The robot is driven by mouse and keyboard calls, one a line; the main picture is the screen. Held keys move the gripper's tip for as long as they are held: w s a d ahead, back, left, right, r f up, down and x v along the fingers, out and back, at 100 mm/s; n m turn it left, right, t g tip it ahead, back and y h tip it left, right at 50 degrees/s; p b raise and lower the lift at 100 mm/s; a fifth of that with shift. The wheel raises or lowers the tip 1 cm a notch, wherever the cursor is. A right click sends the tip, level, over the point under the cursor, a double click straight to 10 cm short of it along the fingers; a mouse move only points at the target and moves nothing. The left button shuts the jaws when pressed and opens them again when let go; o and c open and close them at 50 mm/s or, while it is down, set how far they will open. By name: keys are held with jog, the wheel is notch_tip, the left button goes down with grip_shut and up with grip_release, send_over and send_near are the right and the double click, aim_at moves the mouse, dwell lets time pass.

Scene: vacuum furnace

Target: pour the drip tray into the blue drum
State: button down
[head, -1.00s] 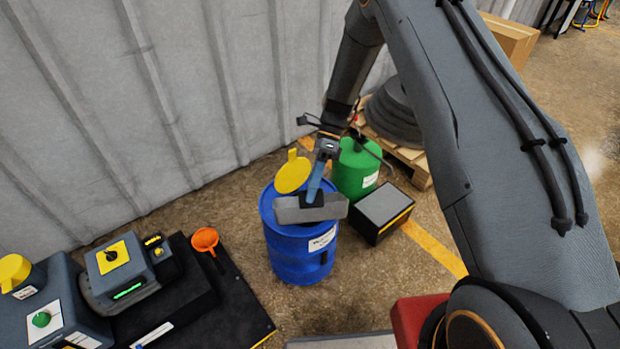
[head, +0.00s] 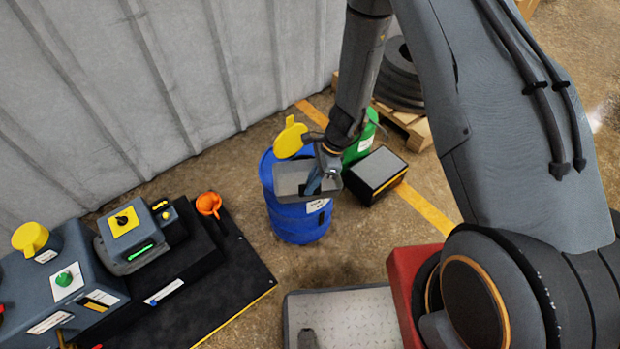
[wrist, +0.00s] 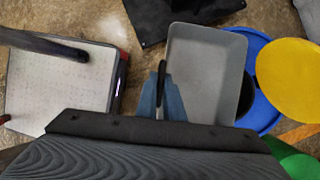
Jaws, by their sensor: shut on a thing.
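The grey drip tray (head: 288,191) shows its open inside in the head view, roughly level, and overlaps the near part of the blue drum's top. In the wrist view the tray (wrist: 207,65) looks bare inside, and it covers part of the drum (wrist: 262,112). My gripper (head: 320,178) is shut on the tray; its blue fingers (wrist: 163,98) are at the tray's handle. The blue drum (head: 300,226) stands upright on the floor. Its yellow lid (head: 290,139) is raised at the back. A dark opening shows beside the tray in the wrist view.
The corrugated wall (head: 190,80) is close behind.

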jog(key=shift+s+d+f, duration=0.1)
jog(key=shift+s+f, duration=0.1)
jog(key=shift+f, duration=0.15)
jog(key=f+t+b, duration=0.1)
jog(key=b, duration=0.2)
jog(key=shift+s+f, duration=0.1)
jog(key=shift+f, duration=0.1)
notch_tip(320, 180, up, 5)
jog(key=p, duration=0.4)
jog(key=shift+r, duration=0.15)
